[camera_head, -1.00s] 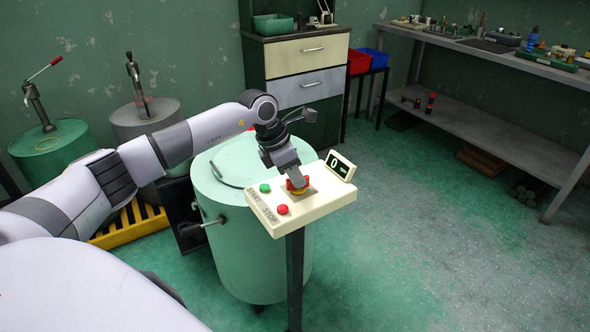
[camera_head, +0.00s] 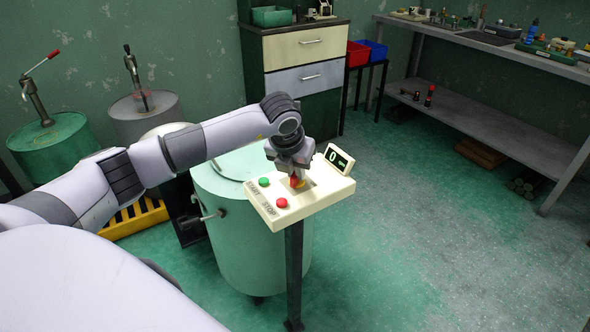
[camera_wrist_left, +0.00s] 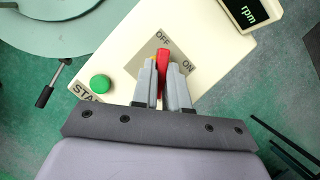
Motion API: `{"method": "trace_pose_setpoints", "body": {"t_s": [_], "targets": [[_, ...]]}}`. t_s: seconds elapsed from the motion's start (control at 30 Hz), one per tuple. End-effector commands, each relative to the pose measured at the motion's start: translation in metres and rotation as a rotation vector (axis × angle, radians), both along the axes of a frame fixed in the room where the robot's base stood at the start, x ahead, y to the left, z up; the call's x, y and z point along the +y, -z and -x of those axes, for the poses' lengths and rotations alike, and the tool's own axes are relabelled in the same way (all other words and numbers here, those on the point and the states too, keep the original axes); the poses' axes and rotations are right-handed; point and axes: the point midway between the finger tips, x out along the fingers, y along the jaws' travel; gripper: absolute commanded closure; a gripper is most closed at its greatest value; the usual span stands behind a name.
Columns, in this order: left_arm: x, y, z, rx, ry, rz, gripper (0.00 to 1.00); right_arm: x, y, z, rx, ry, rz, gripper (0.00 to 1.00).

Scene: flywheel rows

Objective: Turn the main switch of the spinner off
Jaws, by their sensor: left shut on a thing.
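The control panel (camera_head: 318,204) of the spinner is a cream box on a dark post. Its main switch (camera_head: 298,182) has a red handle over a yellow base. In the left wrist view the red handle (camera_wrist_left: 163,60) points toward the OFF label, with the ON label to its right. My left gripper (camera_head: 295,176) comes down from above and is shut on the red handle. In the left wrist view its fingers (camera_wrist_left: 162,78) lie on both sides of the handle and hide its lower part. The spinner (camera_head: 236,250) is a pale green drum behind the panel. My right gripper is not in view.
A green START button (camera_head: 264,182) and a red STOP button (camera_head: 282,203) sit near the switch. The display (camera_head: 339,158) stands at the panel's right corner and reads 0. A workbench (camera_head: 480,55) is at the back right; the floor before it is clear.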

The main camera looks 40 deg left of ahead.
Motion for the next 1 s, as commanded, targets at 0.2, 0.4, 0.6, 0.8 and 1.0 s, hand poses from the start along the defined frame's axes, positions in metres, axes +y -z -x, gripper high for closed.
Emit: {"method": "trace_pose_setpoints", "body": {"t_s": [0.2, 0.4, 0.6, 0.8, 1.0], "targets": [[-0.0011, -0.0009, -0.0010, -0.003, -0.110, 0.002, 1.00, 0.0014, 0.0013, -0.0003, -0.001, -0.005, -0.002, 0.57], [-0.0007, -0.0011, -0.0009, -0.002, -0.164, 0.001, 1.00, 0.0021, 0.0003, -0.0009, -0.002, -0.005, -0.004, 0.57], [-0.0006, -0.0013, -0.0009, -0.001, -0.181, 0.001, 1.00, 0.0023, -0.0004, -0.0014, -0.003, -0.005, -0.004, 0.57], [-0.0005, -0.0013, -0.0009, -0.002, -0.182, 0.002, 1.00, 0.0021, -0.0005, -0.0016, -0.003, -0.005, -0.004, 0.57], [-0.0005, -0.0012, -0.0009, -0.002, -0.182, 0.002, 0.61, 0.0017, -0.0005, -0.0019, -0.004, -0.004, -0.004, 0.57]]}}
